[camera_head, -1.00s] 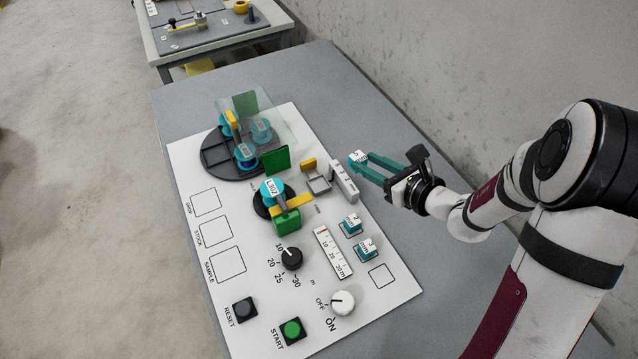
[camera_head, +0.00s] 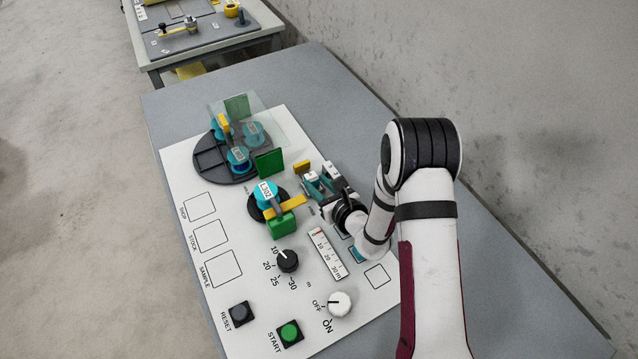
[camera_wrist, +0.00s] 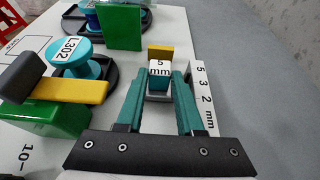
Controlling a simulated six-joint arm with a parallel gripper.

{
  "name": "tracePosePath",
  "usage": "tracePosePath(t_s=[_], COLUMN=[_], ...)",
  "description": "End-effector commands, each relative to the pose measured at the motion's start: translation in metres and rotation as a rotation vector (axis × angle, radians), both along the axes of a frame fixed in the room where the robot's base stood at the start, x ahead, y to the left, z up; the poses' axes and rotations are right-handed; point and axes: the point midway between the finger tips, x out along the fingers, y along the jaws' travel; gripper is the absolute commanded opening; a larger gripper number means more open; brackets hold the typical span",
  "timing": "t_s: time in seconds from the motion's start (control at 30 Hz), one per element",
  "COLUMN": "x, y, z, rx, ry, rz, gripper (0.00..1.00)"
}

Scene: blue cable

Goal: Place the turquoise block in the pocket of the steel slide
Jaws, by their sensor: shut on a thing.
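The turquoise block (camera_wrist: 159,82), with a white top marked "5 mm", is between the fingertips of my gripper (camera_wrist: 160,78) in the wrist view. My gripper is shut on it; its long fingers are also turquoise. The block is over the steel slide (camera_wrist: 157,98), whose grey edge shows just below it, with a yellow tab behind. I cannot tell whether the block's bottom is inside the pocket or a little above it. In the head view my gripper (camera_head: 318,184) is at the slide, and my fingers hide most of the slide.
The turquoise spool L302 (camera_head: 266,194) with a yellow arm (camera_head: 286,208) and a green block (camera_head: 281,226) is to the left. Another turquoise block (camera_head: 357,254) is partly hidden by my arm.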

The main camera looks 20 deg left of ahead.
Motion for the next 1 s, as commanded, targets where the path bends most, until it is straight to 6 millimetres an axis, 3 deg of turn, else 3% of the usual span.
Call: tracePosePath(t_s=[0.17,0.2,0.33,0.67,1.0], x=[0.000,0.000,0.000,0.000,-0.046], y=[0.000,0.000,0.000,0.000,-0.048], z=[-0.002,-0.002,-0.001,0.001,0.028], rx=[0.000,0.000,0.000,0.000,-0.001], ry=[0.000,0.000,0.000,0.000,0.002], rz=[0.000,0.000,0.001,0.000,-0.003], gripper=[0.00,0.41,0.65,0.66,0.66])
